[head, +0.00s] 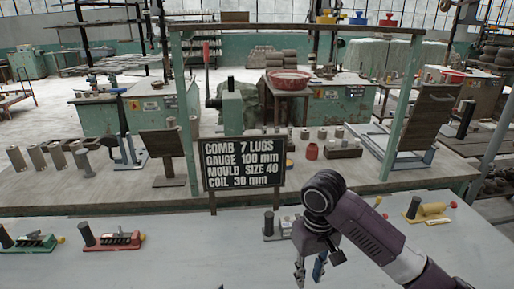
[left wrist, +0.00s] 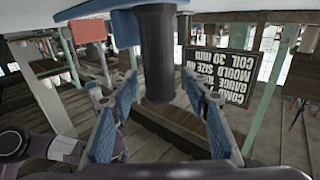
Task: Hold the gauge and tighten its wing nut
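My left gripper is outside the head view. My right gripper (head: 310,272) is open and empty, pointing down over the grey table's front. A grey tool with a dark post (head: 269,223) stands behind my right arm, partly hidden. No wing nut can be made out.
Green (head: 30,242), red (head: 118,240) and yellow (head: 430,211) tools with dark posts stand on the grey table (head: 190,262). A black sign (head: 243,164) with white lettering stands behind them, reading gauge 100 mm. The table's front left is clear.

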